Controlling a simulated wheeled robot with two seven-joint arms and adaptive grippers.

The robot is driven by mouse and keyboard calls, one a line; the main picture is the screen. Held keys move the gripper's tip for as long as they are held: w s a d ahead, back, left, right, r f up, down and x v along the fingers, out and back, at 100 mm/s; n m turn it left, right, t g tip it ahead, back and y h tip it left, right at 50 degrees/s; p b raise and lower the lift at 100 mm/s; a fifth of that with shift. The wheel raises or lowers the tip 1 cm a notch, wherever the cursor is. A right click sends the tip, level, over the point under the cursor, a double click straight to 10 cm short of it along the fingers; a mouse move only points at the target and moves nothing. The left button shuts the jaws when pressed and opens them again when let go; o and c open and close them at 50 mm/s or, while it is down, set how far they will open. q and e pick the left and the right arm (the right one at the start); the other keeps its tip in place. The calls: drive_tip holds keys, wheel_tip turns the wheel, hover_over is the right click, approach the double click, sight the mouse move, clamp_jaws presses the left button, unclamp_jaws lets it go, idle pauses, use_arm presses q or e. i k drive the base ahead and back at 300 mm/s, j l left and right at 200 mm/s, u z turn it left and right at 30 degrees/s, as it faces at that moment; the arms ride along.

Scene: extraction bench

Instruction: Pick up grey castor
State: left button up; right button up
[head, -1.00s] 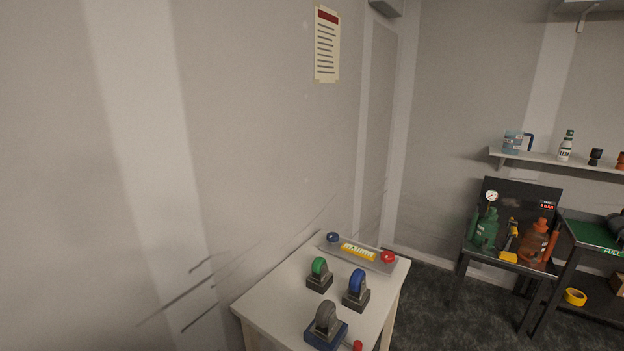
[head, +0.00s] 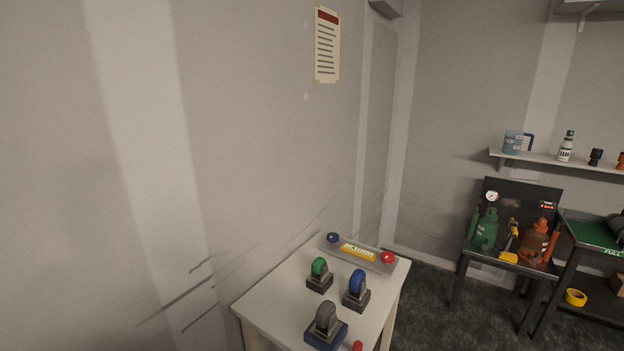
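The grey castor (head: 326,318) sits upright in a dark block on a blue base, near the front of a small white table (head: 268,299) in the head view. A green castor (head: 319,268) in a dark block stands behind it. A blue castor (head: 357,284) in a dark block stands behind it to the right. Neither of my grippers shows in the head view.
A grey tray (head: 335,249) with a blue knob, a yellow label and a red knob lies at the table's back. A small red knob (head: 357,346) is beside the grey castor. A wall rises along the table's left; dark floor (head: 420,300) lies right.

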sight(326, 326)
drive_tip(key=l+u, duration=0.3)
drive_tip(key=l, duration=0.25)
drive_tip(key=l+u, duration=0.3)
drive_tip(key=l, duration=0.3)
drive_tip(key=k+l+u, duration=0.1)
drive_tip(key=l+u, duration=0.15)
drive_tip(key=l, duration=0.3)
drive_tip(key=k+l, duration=0.1)
drive_tip(key=l, duration=0.2)
drive_tip(key=k+l, duration=0.1)
drive_tip(key=l, duration=0.2)
